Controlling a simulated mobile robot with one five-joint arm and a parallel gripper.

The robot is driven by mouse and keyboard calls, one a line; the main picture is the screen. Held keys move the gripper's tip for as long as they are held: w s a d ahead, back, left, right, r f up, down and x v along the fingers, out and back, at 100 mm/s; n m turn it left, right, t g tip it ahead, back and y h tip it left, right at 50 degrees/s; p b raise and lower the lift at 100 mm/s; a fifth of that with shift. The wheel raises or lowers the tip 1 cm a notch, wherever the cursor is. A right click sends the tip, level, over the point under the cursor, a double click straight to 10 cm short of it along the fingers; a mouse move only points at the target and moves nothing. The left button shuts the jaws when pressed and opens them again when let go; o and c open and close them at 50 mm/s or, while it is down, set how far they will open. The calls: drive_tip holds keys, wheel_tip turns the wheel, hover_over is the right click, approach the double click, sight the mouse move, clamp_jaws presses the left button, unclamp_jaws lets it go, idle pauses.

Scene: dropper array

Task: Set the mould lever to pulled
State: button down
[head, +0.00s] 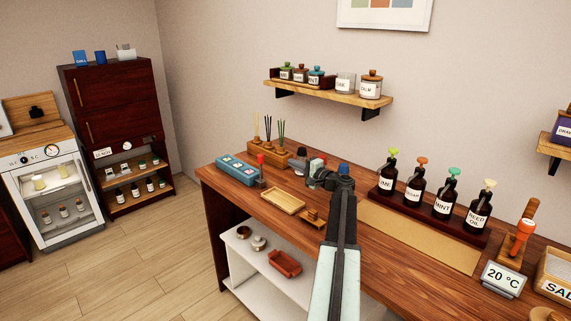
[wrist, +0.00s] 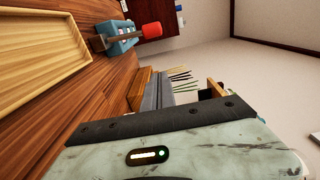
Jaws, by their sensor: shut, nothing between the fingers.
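The blue mould (head: 238,172) sits at the far left end of the wooden bench, with pale round cavities in its top. Its lever stands roughly upright at the mould's right end and carries a red knob (head: 260,158). My gripper (wrist: 150,74) is shut and empty, apart from the lever.
A wooden tray (head: 284,200) lies in front of the mould; it also shows in the wrist view (wrist: 82,68). A wooden rack with reed bundles (head: 268,150) stands behind. Pump bottles (head: 414,184) stand to the right. Air above the mould is clear.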

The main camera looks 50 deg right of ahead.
sight(261, 168)
drive_tip(key=w+a, duration=0.3)
drive_tip(key=w, duration=0.6)
drive_tip(key=shift+w, duration=0.3)
drive_tip(key=shift+a, duration=0.1)
